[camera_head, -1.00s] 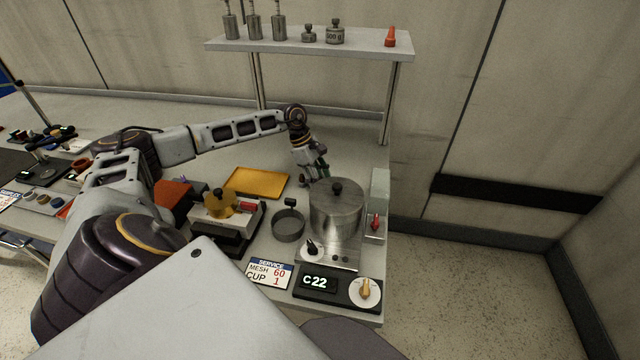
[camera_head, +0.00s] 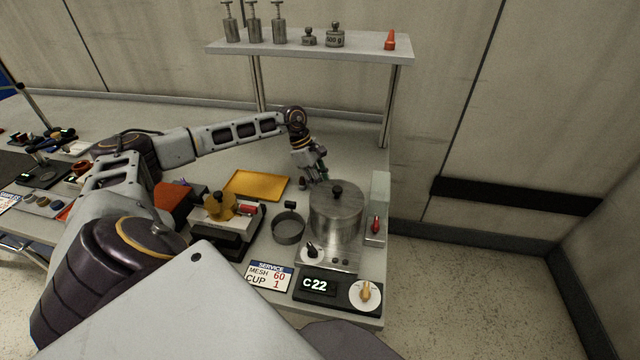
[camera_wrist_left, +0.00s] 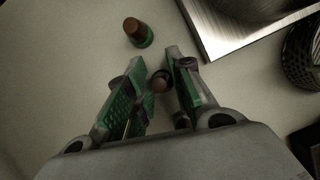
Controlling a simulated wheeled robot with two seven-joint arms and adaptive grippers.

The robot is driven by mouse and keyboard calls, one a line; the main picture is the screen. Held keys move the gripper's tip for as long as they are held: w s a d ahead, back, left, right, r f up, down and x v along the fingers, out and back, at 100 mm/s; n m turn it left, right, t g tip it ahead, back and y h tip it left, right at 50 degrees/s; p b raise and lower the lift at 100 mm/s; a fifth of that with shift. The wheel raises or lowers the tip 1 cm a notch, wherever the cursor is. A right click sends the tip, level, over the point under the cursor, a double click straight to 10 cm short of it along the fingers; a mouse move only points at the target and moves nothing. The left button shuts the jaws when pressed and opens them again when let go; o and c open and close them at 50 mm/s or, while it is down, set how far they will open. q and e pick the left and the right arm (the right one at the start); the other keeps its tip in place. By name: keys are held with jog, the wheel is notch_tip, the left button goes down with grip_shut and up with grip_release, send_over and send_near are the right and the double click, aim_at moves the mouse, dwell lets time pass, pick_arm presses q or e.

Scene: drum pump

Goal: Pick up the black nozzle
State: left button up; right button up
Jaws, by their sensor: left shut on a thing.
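My left gripper (camera_head: 318,176) reaches down to the bench behind the steel pot. In the left wrist view its green-padded fingers (camera_wrist_left: 159,90) are shut on a small dark, round-topped piece (camera_wrist_left: 160,82), which I take to be the black nozzle. Its colour looks brownish-black in the dim light, and the fingers hide its lower part. A second small piece, a brown nozzle with a green base (camera_wrist_left: 137,32), stands on the bench just beyond the fingertips, apart from them. A small dark reddish piece (camera_head: 302,183) shows left of the gripper in the head view. My right gripper is out of view.
The lidded pot (camera_head: 336,212) stands close in front of the gripper. A round sieve (camera_head: 288,228) and a yellow tray (camera_head: 257,184) lie to its left. A shelf (camera_head: 310,46) with weights and a red cone (camera_head: 390,40) is above. Bench behind the tray is clear.

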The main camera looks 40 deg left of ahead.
pick_arm(q)
jog(key=shift+r, duration=0.6)
notch_tip(320, 180, up, 8)
jog(key=shift+f, duration=0.15)
jog(key=shift+r, duration=0.45)
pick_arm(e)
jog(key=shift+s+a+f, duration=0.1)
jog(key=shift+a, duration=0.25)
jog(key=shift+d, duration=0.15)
